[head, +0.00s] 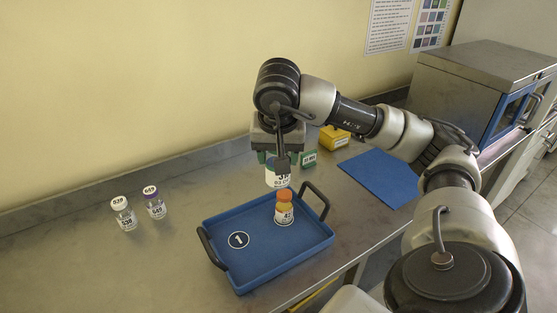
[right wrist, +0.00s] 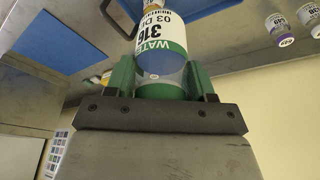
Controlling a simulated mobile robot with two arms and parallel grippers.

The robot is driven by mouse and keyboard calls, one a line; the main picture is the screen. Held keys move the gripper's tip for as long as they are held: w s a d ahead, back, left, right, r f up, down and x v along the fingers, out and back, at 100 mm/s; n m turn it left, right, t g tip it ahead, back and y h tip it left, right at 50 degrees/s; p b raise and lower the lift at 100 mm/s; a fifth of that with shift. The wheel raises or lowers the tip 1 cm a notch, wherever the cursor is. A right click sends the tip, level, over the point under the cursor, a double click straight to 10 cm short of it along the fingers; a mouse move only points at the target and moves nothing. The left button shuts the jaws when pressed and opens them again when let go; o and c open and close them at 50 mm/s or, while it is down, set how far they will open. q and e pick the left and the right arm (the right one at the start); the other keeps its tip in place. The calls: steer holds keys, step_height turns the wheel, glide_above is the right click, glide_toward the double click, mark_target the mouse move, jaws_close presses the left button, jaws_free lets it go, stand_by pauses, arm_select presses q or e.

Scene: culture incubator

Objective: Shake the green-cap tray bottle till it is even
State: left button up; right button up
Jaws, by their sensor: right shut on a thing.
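My right gripper (head: 281,160) is shut on the green-cap bottle (head: 277,180) and holds it above the back of the blue tray (head: 245,277). In the right wrist view, the fingers (right wrist: 163,82) close on both sides of the green cap (right wrist: 160,91). The bottle hangs cap up, close to upright. My left gripper is not in view.
An orange-capped bottle (head: 284,210) stands in the tray near the held bottle. Two clear vials, white-capped (head: 124,214) and purple-capped (head: 154,204), stand left. A green box (head: 309,160), yellow box (head: 334,138) and blue mat (head: 385,178) lie behind. The steel incubator (head: 465,90) stands at right.

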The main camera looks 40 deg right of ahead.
mark_target(278, 183)
steer(key=f, duration=0.7)
steer(key=shift+s+a+f, duration=0.2)
steer(key=shift+s+f, duration=0.05)
steer(key=shift+f, duration=0.1)
steer(key=shift+w+r, duration=0.15)
steer(key=shift+d, duration=0.15)
